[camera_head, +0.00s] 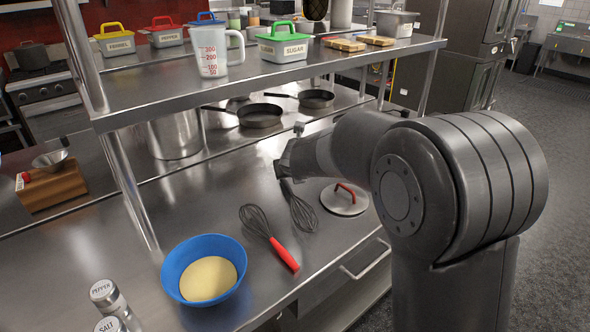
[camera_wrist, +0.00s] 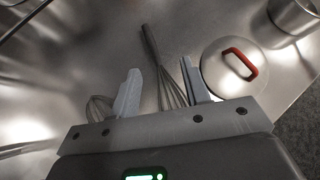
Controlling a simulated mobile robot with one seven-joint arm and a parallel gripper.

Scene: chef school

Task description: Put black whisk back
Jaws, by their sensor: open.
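The black whisk (camera_head: 300,210) lies on the steel counter, its wire head toward the front and its dark handle partly hidden under my gripper (camera_head: 281,169). In the wrist view, my gripper (camera_wrist: 160,67) is open, with one finger on each side of the black whisk (camera_wrist: 152,47). The whisk shows between the fingers, its handle pointing away. I cannot tell how high the fingers are above it. A second whisk with a red handle (camera_head: 283,253) lies just left of it on the counter. Its wires show beside the left finger in the wrist view (camera_wrist: 98,107).
A pot lid with a red handle (camera_head: 345,198) lies close right of the black whisk. A blue bowl (camera_head: 204,247) stands at the front left. A raised shelf (camera_head: 270,73) with a measuring jug (camera_head: 209,52) and containers spans the counter behind. Pans (camera_head: 260,116) sit below it.

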